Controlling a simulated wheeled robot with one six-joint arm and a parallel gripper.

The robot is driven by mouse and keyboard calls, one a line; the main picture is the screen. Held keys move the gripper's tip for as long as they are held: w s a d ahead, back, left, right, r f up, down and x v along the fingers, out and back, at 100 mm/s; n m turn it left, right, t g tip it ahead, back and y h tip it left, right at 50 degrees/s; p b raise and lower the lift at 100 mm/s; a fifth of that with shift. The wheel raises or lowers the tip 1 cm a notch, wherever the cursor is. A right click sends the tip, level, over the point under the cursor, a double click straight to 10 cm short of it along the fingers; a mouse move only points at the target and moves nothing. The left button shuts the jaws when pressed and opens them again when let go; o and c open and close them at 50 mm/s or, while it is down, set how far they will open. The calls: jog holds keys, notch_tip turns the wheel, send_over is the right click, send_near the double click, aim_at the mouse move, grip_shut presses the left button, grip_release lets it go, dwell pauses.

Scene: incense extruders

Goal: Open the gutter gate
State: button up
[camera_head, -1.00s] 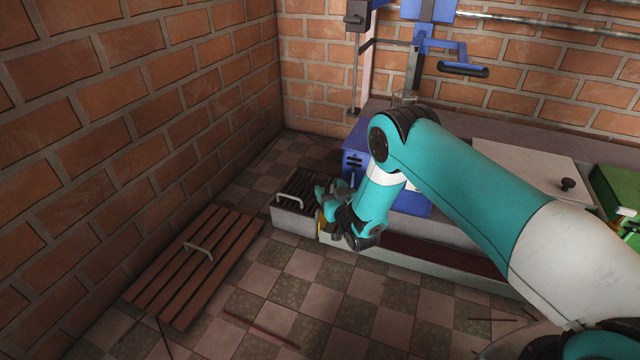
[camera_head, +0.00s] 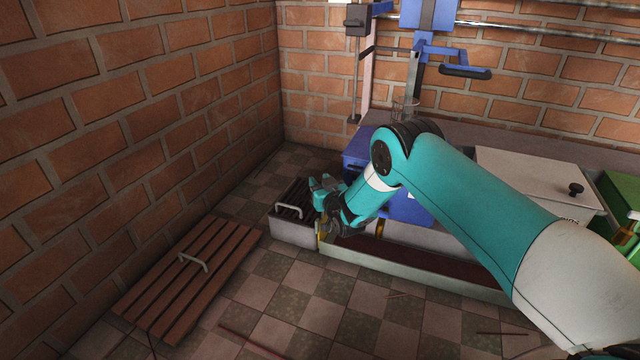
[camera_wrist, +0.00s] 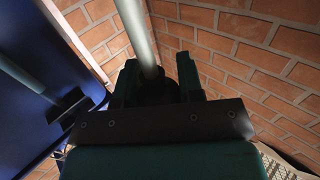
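The gutter (camera_head: 430,264) is a long pale trough with a dark reddish bed, low along the floor. A small yellow piece (camera_head: 321,242) shows at its left end, and another yellow part (camera_head: 380,228) shows farther right. I cannot tell which part is the gate; my wrist covers much of that end. My gripper (camera_head: 323,187) is above the gutter's left end, beside the grated box. In the wrist view, my gripper (camera_wrist: 158,80) has its fingers apart, with a pale round bar (camera_wrist: 137,30) between or behind them. A gap shows right of the bar; contact is unclear.
A grey box with a dark grate and handle (camera_head: 290,232) stands just left of my gripper. A slatted wooden cover (camera_head: 190,278) lies on the tiles near the left brick wall. A blue machine (camera_head: 408,208) stands behind my forearm. Floor in front is mostly clear.

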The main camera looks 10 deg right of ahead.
grip_shut()
notch_tip(320, 180, up, 4)
jog(key=p, duration=0.3)
jog(key=o, duration=0.9)
grip_release()
jog(key=shift+f, duration=0.1)
